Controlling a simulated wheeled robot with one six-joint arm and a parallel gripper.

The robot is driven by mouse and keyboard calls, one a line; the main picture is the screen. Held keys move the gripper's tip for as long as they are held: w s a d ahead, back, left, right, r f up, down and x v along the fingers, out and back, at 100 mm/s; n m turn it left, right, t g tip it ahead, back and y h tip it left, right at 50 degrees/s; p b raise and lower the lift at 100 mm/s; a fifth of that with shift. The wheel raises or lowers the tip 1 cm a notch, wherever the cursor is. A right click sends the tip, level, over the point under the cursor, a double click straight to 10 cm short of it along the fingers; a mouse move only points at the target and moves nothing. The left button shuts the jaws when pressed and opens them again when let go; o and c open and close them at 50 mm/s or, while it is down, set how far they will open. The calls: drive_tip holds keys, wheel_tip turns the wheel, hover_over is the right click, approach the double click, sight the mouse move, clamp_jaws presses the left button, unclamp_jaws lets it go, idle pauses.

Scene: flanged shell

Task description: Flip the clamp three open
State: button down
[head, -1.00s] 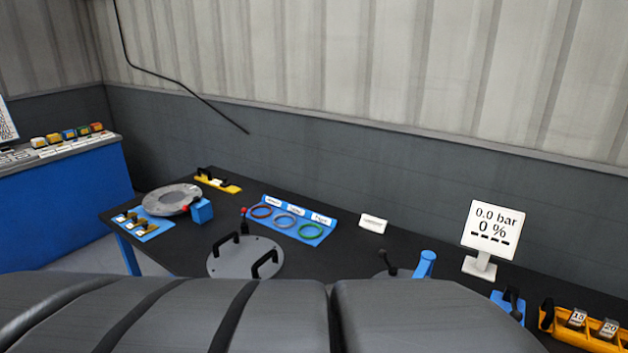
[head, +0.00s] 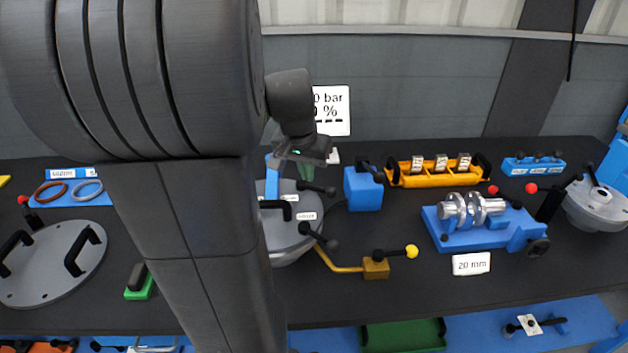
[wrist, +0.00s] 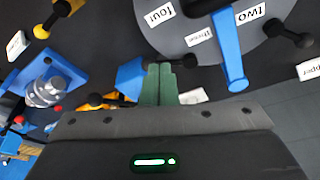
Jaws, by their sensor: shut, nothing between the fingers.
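The round grey flanged shell (head: 284,240) stands in the middle of the head view, partly hidden by my arm. Its lid shows in the wrist view (wrist: 190,42) with labels "four", "three" and "two". The black clamp three lever (head: 318,188) lies at the shell's back right edge, by the "three" label; it also shows in the wrist view (wrist: 182,60). My gripper (head: 305,173) is shut and empty, pointing down at this lever. Its green fingers (wrist: 160,84) overlap the lever in the wrist view; I cannot tell whether they touch it.
A black clamp lever (head: 318,236) sits at the shell's front right. A blue box (head: 363,190) and a brass valve (head: 376,268) stand to the right.

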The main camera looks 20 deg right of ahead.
idle(0.3)
hover_over(317, 200)
drive_tip(key=s+a, duration=0.3)
drive_tip(key=f, duration=0.9)
drive_tip(key=shift+d, duration=0.25)
drive_tip(key=shift+w+d+f+p, duration=0.25)
drive_tip(key=shift+w+d, duration=0.2)
drive_tip(key=shift+w, duration=0.1)
drive_tip(key=shift+w+d+f+p, duration=0.2)
drive_tip(key=shift+w+d+f, duration=0.05)
drive_tip(key=shift+w+d, duration=0.25)
drive_tip(key=shift+w+d+f, duration=0.15)
drive_tip(key=shift+w+d, duration=0.2)
drive_tip(key=shift+w, duration=0.15)
